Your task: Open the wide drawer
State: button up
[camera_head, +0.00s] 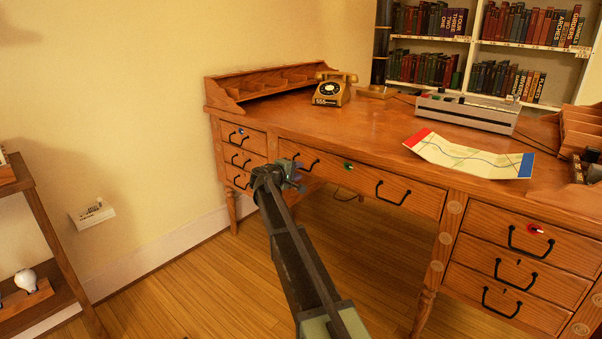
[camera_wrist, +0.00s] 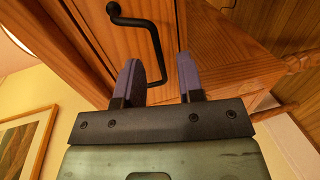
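The wide drawer (camera_head: 362,179) is in the middle of the wooden desk, with two black bail handles and a green lock fitting (camera_head: 348,166) between them. Its front looks flush with the desk. My gripper (camera_head: 294,172) is in front of its left end, near the left handle (camera_head: 309,163), and partly covers that area. In the wrist view my gripper (camera_wrist: 158,68) is open. A black handle (camera_wrist: 150,27) on a wooden front runs down so that its lower end shows between the two fingers. I cannot tell whether a finger touches it.
Left of the wide drawer is a stack of small drawers (camera_head: 241,140); at right is another stack (camera_head: 516,270) with a red lock fitting. A telephone (camera_head: 334,89), a map (camera_head: 470,156) and a grey device (camera_head: 468,111) are on the desktop. A shelf (camera_head: 30,205) stands at far left. Floor before the desk is clear.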

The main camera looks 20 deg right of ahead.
aim_at(302, 169)
jog(key=x, duration=0.3)
jog(key=shift+w+d, duration=0.15)
grip_shut()
